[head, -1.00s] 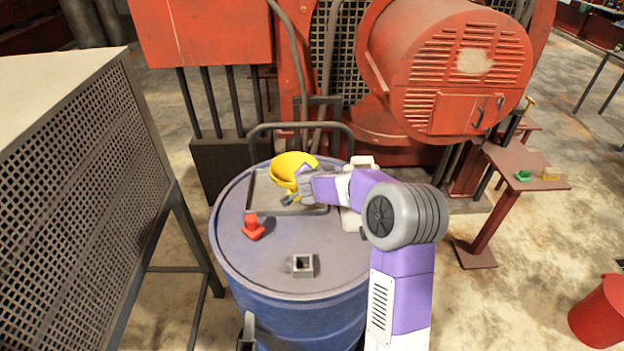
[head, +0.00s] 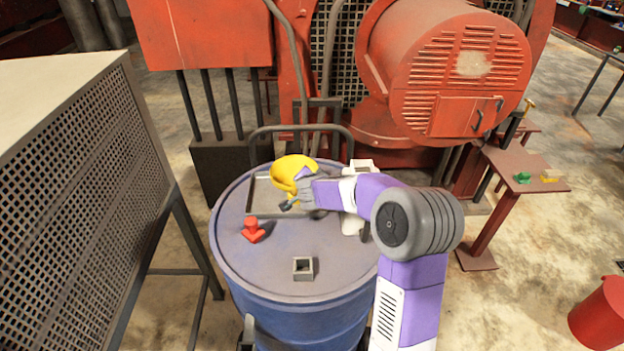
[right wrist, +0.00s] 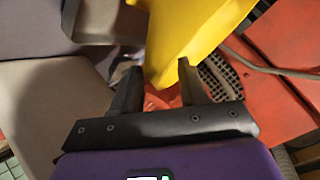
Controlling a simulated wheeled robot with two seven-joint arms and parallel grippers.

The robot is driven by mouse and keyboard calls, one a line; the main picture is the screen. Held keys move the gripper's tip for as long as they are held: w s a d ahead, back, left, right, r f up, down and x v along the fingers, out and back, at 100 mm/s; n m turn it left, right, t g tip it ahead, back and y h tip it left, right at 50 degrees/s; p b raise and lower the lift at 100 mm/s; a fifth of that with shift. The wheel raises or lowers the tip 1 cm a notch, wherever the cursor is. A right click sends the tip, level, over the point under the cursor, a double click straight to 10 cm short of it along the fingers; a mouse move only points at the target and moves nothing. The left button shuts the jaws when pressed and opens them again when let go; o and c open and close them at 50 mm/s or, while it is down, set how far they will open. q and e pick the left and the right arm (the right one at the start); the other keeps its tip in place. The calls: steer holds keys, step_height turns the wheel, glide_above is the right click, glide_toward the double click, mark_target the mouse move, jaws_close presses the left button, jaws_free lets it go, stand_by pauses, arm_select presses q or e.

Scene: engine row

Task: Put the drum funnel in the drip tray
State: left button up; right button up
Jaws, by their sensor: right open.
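The yellow drum funnel (head: 288,172) is tilted on its side, its wide mouth turned away, at the drip tray (head: 264,204) on the blue drum lid. The tray is a shallow grey rectangle, partly hidden by the funnel and my arm. My right gripper (head: 291,202) is open at the funnel's near side. In the right wrist view the fingers (right wrist: 158,68) stand apart, with the yellow funnel (right wrist: 190,38) at and beyond their tips. I cannot tell whether the funnel touches the tray floor. My left gripper is not in view.
On the blue drum (head: 235,262) are a red part (head: 253,231), a small grey square socket (head: 303,267) and a white object (head: 354,222) beside my arm. A metal handle rail (head: 300,128) rises behind the tray. A mesh-sided cabinet (head: 90,190) stands left.

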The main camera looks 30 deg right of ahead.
steer(key=p+v, duration=0.1)
steer(key=v, duration=0.8)
